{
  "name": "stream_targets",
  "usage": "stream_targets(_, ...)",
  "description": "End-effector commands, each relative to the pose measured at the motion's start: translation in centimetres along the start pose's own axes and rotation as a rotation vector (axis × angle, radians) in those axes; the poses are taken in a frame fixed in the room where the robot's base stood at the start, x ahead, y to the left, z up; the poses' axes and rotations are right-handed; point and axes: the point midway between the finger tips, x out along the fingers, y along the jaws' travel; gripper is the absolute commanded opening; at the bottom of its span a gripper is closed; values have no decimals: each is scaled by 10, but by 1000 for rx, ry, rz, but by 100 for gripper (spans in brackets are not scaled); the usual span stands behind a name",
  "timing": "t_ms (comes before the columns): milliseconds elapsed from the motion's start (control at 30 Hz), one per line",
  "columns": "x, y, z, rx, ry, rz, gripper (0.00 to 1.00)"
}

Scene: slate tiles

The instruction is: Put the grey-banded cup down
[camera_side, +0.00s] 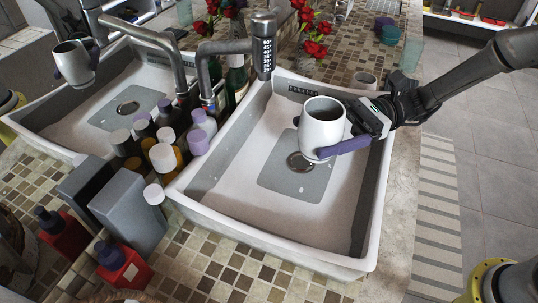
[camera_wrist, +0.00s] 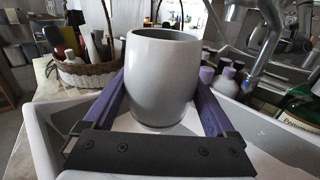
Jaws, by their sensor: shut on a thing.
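A cup (camera_side: 323,128), pale with a grey inside, is upright between the purple fingers of my gripper (camera_side: 312,140). I cannot make out a clear grey band on it. It also fills the middle of the wrist view (camera_wrist: 164,75), with one finger along each side. My gripper is shut on it, reaching in from the right. The cup is over the basin of the white sink (camera_side: 225,215), near the drain (camera_side: 300,162). I cannot tell how high its base is above the sink floor.
Several bottles (camera_side: 162,158) crowd the sink's left side, near a grey box (camera_side: 128,212) and a red dispenser (camera_side: 124,268). The faucet (camera_side: 263,45) stands behind. A mirror repeats the scene at left. The sink's front floor is clear.

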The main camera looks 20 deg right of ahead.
Motion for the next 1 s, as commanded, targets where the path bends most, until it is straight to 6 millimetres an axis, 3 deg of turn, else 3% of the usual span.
stream_targets(200, 29, -42, -22, 0, -2, 1, 11)
stream_targets(400, 46, -69, -55, 1, -1, -1, 11)
stream_targets(833, 60, -90, -86, 0, -2, -3, 11)
stream_targets(1000, 60, -89, -110, 1, -2, -3, 11)
